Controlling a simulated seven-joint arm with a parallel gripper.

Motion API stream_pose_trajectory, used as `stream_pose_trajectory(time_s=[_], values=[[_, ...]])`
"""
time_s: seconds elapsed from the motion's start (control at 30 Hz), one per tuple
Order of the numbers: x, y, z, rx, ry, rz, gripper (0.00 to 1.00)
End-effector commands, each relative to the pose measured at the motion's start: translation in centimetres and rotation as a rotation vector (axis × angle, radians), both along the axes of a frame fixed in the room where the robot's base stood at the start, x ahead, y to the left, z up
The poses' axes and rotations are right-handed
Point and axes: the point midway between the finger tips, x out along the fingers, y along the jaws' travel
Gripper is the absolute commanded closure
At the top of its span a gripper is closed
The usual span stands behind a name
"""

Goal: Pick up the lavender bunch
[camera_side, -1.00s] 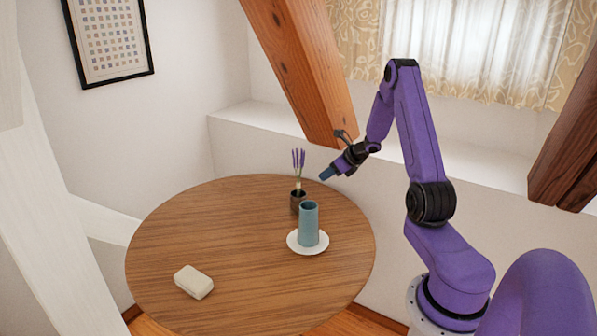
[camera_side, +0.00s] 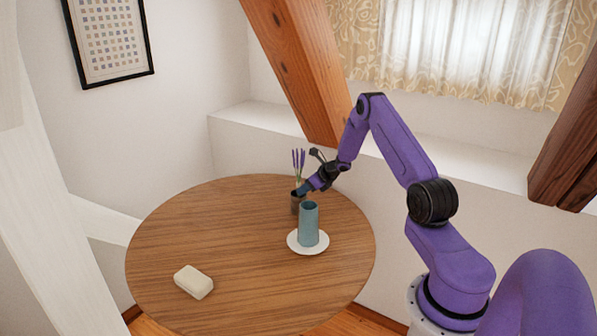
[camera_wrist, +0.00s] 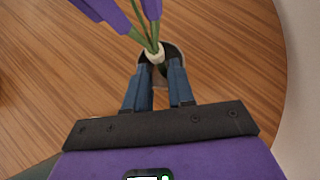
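The lavender bunch (camera_side: 299,160) stands upright in a small dark cup (camera_side: 295,205) near the back of the round table. In the wrist view, its purple heads (camera_wrist: 108,12) are at the top, and its green stems meet at a pale band (camera_wrist: 157,55) over the dark cup (camera_wrist: 174,52). My gripper (camera_side: 301,191) comes in from the right, its fingertips close to the stems just above the cup. In the wrist view, the two blue fingers (camera_wrist: 160,79) are apart, with the band just ahead of the gap. I see nothing held; contact with the stems cannot be told.
A blue-green vase (camera_side: 309,226) on a white saucer (camera_side: 293,244) stands just in front of the cup, close below my gripper. A cream block (camera_side: 193,282) lies at the table's front left. The left of the wooden table (camera_side: 185,230) is clear.

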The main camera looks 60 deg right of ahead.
Motion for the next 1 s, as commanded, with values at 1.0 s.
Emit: stream_pose_trajectory(time_s=[1.0], values=[[1.0,0.0,0.9,-0.002,-0.002,0.001,1.00]])
